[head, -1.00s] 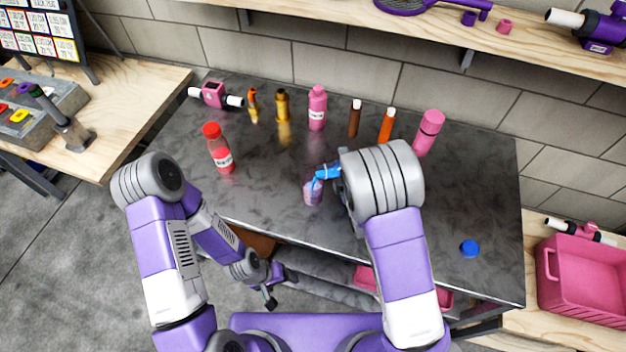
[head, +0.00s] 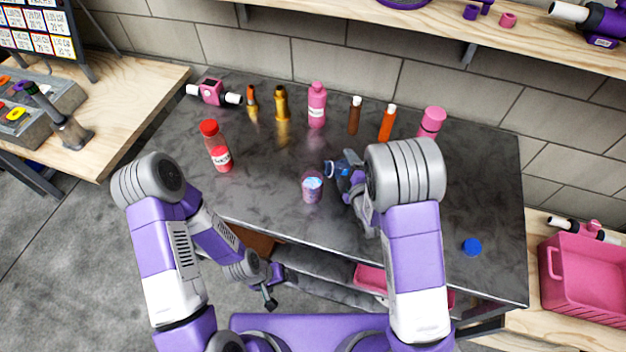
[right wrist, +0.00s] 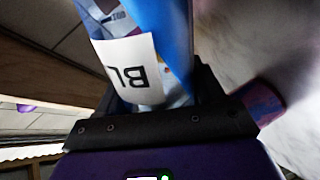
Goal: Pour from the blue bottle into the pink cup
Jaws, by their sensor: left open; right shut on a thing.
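The blue bottle (head: 333,170) is held by my right gripper (head: 355,182), which is shut on it. The bottle is tilted, its mouth towards the left, above and to the right of the pink cup; most of it is hidden behind my gripper and arm. Its blue side and white label (right wrist: 138,65) fill the right wrist view between the fingers. The pink cup (head: 312,187) stands upright on the dark table with bluish liquid inside; it also shows in the right wrist view (right wrist: 263,101). My left gripper (head: 269,298) is open and empty, low in front of the table.
A red-capped bottle (head: 216,147) stands left of the cup. Several bottles, including a pink one (head: 317,105) and an orange one (head: 387,124), line the table's back. A blue cap (head: 472,246) lies at the right. A pink crate (head: 585,280) is beyond the table's right end.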

